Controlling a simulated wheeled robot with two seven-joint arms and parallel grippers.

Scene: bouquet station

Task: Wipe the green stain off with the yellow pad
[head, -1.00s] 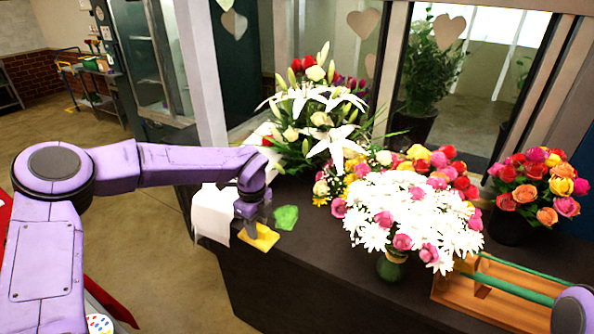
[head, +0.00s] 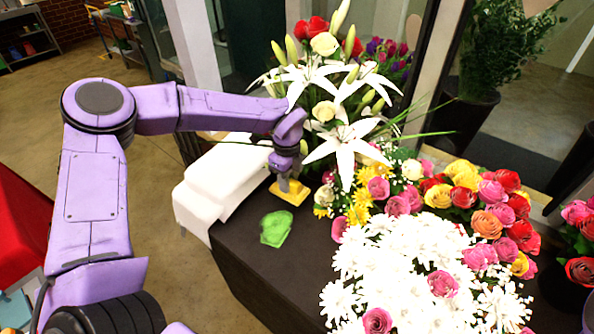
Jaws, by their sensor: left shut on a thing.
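The green stain (head: 275,228) is a flat, irregular patch on the dark counter (head: 262,268), near its left edge. The yellow pad (head: 290,193) is under my left gripper (head: 288,184), behind and slightly right of the stain and apart from it in the picture. My left gripper is shut on the pad and points down. I cannot tell whether the pad touches the counter. My right gripper is not in view.
A white cloth-like bundle (head: 222,178) lies left of the pad at the counter's edge. White lilies (head: 345,148) stand close behind and right of the gripper. A bouquet of white daisies and roses (head: 410,275) fills the right front. Bare counter surrounds the stain.

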